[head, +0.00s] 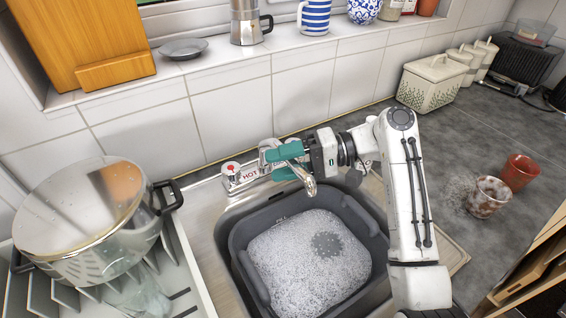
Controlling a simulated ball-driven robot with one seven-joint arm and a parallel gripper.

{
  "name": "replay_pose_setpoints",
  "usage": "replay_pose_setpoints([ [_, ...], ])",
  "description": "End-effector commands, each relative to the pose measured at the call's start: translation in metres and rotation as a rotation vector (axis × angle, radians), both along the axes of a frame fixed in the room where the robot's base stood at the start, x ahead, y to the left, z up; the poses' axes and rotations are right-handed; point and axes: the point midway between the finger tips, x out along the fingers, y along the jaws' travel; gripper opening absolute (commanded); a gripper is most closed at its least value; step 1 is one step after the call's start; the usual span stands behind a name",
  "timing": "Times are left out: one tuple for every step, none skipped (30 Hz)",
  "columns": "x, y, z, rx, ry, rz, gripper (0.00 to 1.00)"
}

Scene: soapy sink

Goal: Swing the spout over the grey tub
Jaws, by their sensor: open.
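The metal spout (305,181) comes off the tap base at the back of the sink. Its tip hangs above the back part of the grey tub (241,240). The tub sits in the sink and holds white foam (307,262) with a darker patch in it. My gripper (277,162) reaches in from the right. Its two green fingers are open, one on either side of the spout. I cannot tell whether they touch it. Part of the spout is hidden by the fingers.
A big lidded pot (92,225) stands on the rack at left. Two red cups, one foamy (487,197) and one plain (519,172), stand on the right worktop. A patterned bin (431,84) and canisters line the back wall. The red-marked tap handle (231,170) is left of my fingers.

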Motion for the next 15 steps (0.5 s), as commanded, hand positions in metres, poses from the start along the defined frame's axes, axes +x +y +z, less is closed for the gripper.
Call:
replay_pose_setpoints([
  [0.001,-0.003,0.000,0.000,0.000,-0.002,0.51],
  [0.002,-0.005,0.001,0.000,-0.001,-0.003,0.51],
  [0.003,-0.009,0.001,0.001,-0.002,-0.004,0.51],
  [0.003,-0.013,0.002,0.001,-0.002,-0.004,0.51],
  [0.004,-0.017,0.003,0.000,-0.002,-0.003,0.51],
  [0.006,-0.024,0.004,0.002,-0.002,-0.003,0.51],
  [0.007,-0.029,0.005,0.002,-0.003,-0.004,0.51],
  [0.008,-0.035,0.006,0.002,-0.002,-0.005,0.51],
  [0.010,-0.043,0.007,0.002,-0.002,-0.005,0.51],
  [0.011,-0.049,0.008,0.001,-0.002,-0.005,0.51],
  [0.012,-0.055,0.009,0.001,-0.002,-0.004,0.51],
  [0.013,-0.062,0.011,0.000,-0.001,-0.004,0.51],
  [0.014,-0.067,0.012,0.000,-0.001,-0.003,0.51],
  [0.015,-0.072,0.013,0.000,0.000,-0.002,0.51],
  [0.016,-0.079,0.014,0.001,0.000,-0.003,0.51],
])
